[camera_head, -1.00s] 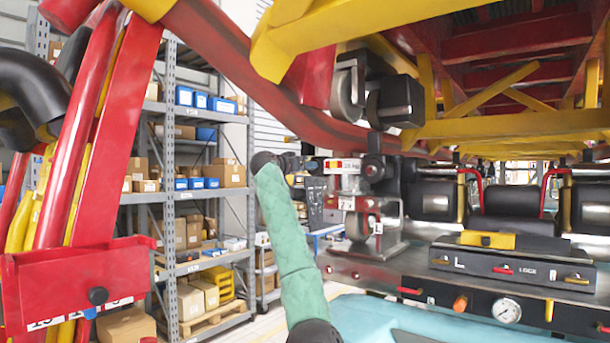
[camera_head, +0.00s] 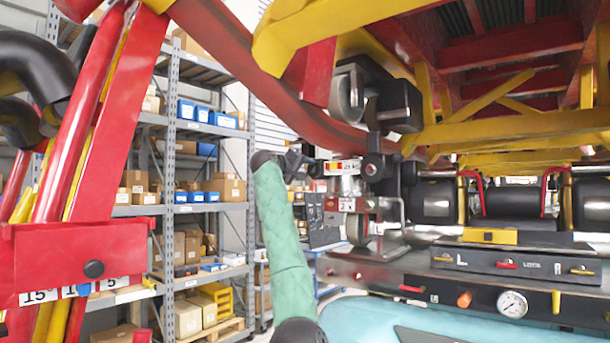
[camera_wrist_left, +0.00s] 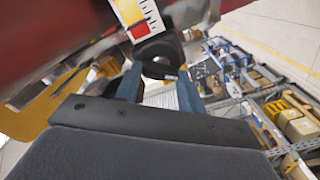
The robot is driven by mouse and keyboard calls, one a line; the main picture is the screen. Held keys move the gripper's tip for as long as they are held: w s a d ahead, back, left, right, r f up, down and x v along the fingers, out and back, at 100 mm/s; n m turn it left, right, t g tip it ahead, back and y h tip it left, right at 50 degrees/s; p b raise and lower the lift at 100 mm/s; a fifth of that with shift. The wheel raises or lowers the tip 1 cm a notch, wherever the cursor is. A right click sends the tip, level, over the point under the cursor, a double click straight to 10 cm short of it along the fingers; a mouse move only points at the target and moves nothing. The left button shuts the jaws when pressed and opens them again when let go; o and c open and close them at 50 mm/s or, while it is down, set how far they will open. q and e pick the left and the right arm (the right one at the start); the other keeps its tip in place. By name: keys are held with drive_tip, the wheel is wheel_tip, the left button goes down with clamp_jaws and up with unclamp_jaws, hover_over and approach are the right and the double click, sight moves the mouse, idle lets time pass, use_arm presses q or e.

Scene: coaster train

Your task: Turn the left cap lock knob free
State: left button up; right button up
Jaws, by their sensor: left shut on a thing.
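My left arm (camera_head: 278,240) rises in green at the middle of the head view. Its left gripper (camera_head: 312,164) is small there, beside the coaster's metal fittings and a red, yellow and white scale label (camera_head: 342,167). In the left wrist view the two blue fingers (camera_wrist_left: 160,88) are shut on a dark round knob (camera_wrist_left: 158,50) just below the same kind of label (camera_wrist_left: 138,18). The knob is partly hidden by the fingers, and its turn angle cannot be told. My right gripper is not in view.
The train's red and yellow frame (camera_head: 530,130) hangs above right. A panel with a gauge (camera_head: 512,304) and levers is lower right. A red post with a bracket (camera_head: 80,262) stands left. Shelves with boxes (camera_head: 195,190) stand behind.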

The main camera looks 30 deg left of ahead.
use_arm(q)
drive_tip(key=n+b, duration=0.1)
drive_tip(key=n, duration=0.4)
drive_tip(key=shift+b, duration=0.35)
drive_tip(key=shift+n+b, duration=0.3)
drive_tip(key=shift+n, duration=1)
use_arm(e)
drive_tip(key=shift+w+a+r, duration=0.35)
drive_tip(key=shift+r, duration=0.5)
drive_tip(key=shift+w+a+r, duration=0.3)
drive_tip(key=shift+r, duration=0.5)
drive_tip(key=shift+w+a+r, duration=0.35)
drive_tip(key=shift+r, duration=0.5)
use_arm(q)
drive_tip(key=shift+a, duration=0.1)
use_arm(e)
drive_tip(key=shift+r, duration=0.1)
use_arm(q)
drive_tip(key=o, duration=0.9)
drive_tip(key=shift+c, duration=0.2)
drive_tip(key=shift+o, duration=0.6)
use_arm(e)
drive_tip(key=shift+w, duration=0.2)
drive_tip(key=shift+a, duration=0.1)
